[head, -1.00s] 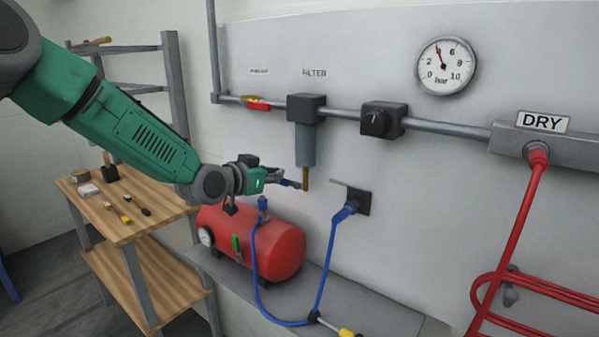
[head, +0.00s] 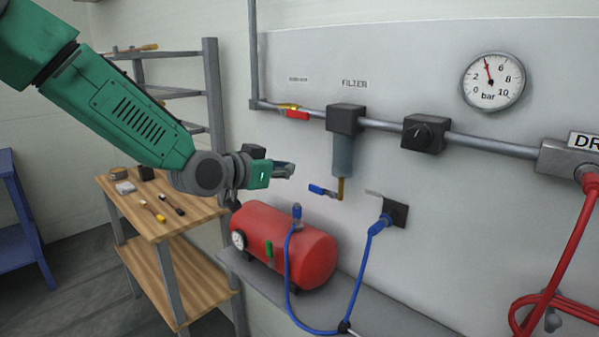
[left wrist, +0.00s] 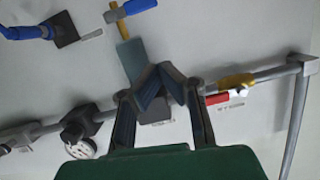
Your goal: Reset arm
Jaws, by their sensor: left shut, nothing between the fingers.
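My left gripper (head: 288,170) is shut and empty, in front of the wall panel and above the red tank. Its fingers also show in the left wrist view (left wrist: 158,75), the tips close together. The filter (head: 343,155) hangs from the pipe to its right. Below the filter is a brass drain (head: 341,189) with a blue lever (head: 320,190), apart from my fingertips. The lever also shows at the top of the left wrist view (left wrist: 135,8). My right gripper is not in view.
A red air tank (head: 285,240) with a blue hose (head: 357,275) sits on a grey ledge below. A wooden workbench (head: 185,212) with small tools stands at left. A pipe with a red-handled valve (head: 297,115) and a regulator (head: 423,133) runs along the panel. A gauge (head: 493,82) hangs above.

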